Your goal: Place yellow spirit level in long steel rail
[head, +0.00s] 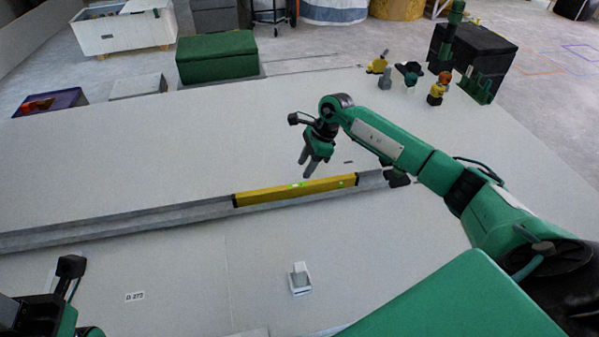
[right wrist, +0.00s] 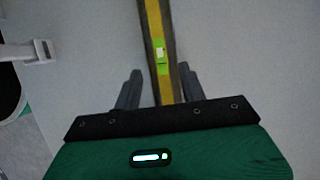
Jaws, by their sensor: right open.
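The yellow spirit level (head: 295,190) with black ends and a bright green vial lies along the long steel rail (head: 130,219), near the rail's right end. It appears to sit in the rail, lined up with it. My right gripper (head: 309,171) is above the level's middle, fingers pointing down, open and empty. In the right wrist view, the level (right wrist: 155,35) runs between the two spread fingers (right wrist: 157,90), touching neither as far as I can tell. My left arm shows only in part at the lower left of the head view; its fingers are not clearly visible.
The rail lies across a large pale panel (head: 300,235). A small white fitting (head: 300,279) stands on the panel in front of the level. Several small items and a dark box (head: 472,60) are at the back right. A green box (head: 217,57) stands behind the panel.

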